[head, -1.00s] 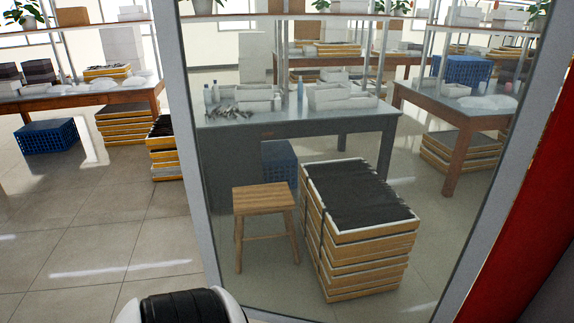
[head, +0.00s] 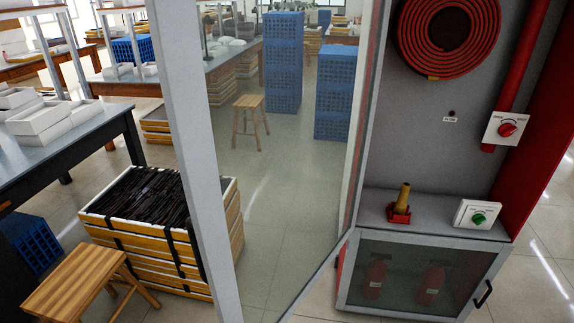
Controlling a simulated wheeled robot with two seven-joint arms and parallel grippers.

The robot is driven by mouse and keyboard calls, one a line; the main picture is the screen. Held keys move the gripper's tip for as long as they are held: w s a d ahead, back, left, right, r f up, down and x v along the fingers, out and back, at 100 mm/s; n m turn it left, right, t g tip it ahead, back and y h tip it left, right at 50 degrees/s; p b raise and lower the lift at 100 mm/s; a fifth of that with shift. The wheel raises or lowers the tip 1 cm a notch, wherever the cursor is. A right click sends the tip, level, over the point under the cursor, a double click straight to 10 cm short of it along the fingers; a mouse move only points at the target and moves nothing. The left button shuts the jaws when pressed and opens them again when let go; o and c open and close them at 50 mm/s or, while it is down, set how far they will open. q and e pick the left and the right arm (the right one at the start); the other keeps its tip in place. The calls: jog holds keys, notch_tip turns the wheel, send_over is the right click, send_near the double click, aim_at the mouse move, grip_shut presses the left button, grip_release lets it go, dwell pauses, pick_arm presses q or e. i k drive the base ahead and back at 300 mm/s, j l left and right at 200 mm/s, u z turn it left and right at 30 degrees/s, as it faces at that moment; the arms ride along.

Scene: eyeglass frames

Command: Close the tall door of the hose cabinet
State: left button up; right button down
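The hose cabinet (head: 432,135) is at the right of the head view, red outside and grey inside. Its tall door (head: 192,150), a grey frame around clear glass, stands open. It swings out to the left from the cabinet's left side and its free edge is nearest me. Its top and its bottom corner run out of view, and no handle shows on it. Inside are a coiled red hose (head: 449,36), a red pipe (head: 527,60) and a brass nozzle (head: 401,203) on a shelf. Neither of my grippers is in view.
Below, a small glass door (head: 418,275) with a black handle looks shut over two red extinguishers (head: 376,277). Left of the tall door are stacked yellow-edged trays (head: 150,215), a wooden stool (head: 78,282) and a grey table (head: 75,135). Tiled floor shows right of the cabinet.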

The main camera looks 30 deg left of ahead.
aim_at(173, 25)
jog(key=j+z, duration=0.2)
jog(key=j, duration=0.3)
jog(key=k+j+z, duration=0.1)
jog(key=j+z, duration=0.15)
jog(key=j, duration=0.25)
jog(key=k+j+z, duration=0.2)
jog(key=j, duration=0.3)
jog(key=i+j, duration=0.1)
jog(key=j, duration=0.25)
jog(key=i+j+z, duration=0.15)
jog(key=j, duration=0.2)
jog(key=i+j, duration=0.1)
jog(key=j, duration=0.25)
